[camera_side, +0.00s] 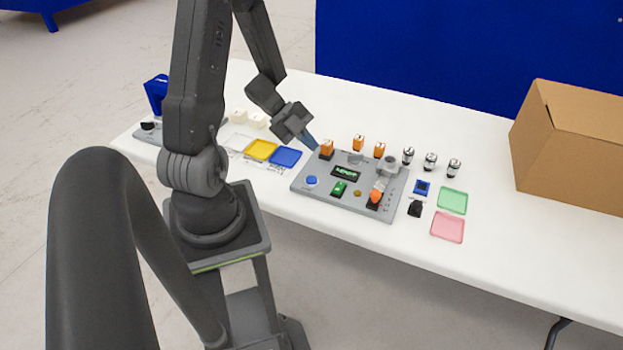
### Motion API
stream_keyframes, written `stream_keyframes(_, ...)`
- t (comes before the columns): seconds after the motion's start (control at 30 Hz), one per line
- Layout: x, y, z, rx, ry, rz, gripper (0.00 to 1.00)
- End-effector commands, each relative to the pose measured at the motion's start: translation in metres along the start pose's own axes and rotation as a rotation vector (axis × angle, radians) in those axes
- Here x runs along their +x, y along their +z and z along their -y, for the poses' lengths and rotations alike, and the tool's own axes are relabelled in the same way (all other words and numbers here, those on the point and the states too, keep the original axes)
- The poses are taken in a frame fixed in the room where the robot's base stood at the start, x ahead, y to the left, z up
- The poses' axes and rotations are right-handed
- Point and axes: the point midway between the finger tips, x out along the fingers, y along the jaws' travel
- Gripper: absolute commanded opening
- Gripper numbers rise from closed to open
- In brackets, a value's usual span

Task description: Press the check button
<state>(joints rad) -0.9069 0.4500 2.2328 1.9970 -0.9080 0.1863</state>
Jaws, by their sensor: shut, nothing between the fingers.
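A grey panel (362,207) lies on the white table and carries several parts. A round blue button (312,181) sits at its left front; no label on it can be read, so I cannot tell if it is the check button. A small green part (339,188) and a dark display with green text (346,173) are to its right. My gripper (313,146) is shut and empty, above the panel's back left corner and close beside an orange block (327,149). It is behind the blue button and apart from it. The fingertips are small and partly blurred.
Blue (286,157) and yellow (261,149) trays lie left of the panel. Orange blocks and several black-and-white cylinders (430,161) stand along the back. Green (453,200) and pink (448,227) trays lie right. A cardboard box (570,145) fills the right end.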

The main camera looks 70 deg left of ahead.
Motion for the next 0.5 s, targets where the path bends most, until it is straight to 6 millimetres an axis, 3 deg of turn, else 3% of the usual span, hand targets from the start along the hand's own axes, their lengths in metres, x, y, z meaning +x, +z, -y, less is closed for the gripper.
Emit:
stream_keyframes(0.3, 0.001, 0.001, -0.001, -0.001, -0.001, 0.002, 0.00)
stream_keyframes(0.5, 0.013, 0.009, -0.009, -0.006, 0.000, 0.000, 0.00)
